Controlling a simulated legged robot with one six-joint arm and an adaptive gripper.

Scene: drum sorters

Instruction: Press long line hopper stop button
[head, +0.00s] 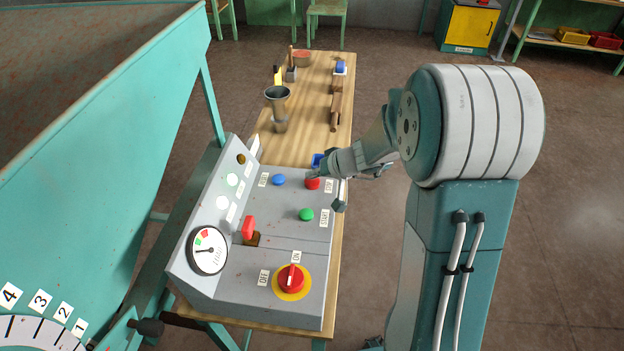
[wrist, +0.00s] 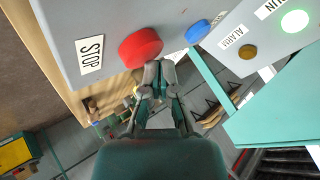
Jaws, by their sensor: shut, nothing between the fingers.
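The red stop button (head: 312,184) sits at the upper right of the grey control panel (head: 235,283), beside a STOP label. In the wrist view the red button (wrist: 140,47) is large, next to its STOP label (wrist: 90,54). My gripper (head: 315,174) is shut and empty, right at the far edge of the red button. In the wrist view the fingertips of my gripper (wrist: 160,72) overlap the button's lower right edge. I cannot tell whether they touch it or whether it is pressed in.
A blue button (head: 279,179), a green START button (head: 306,214), a red lever (head: 248,228) and a red rotary switch (head: 291,279) share the panel. A wooden bench (head: 310,122) with tools stands behind. A teal hopper (head: 95,180) fills the left.

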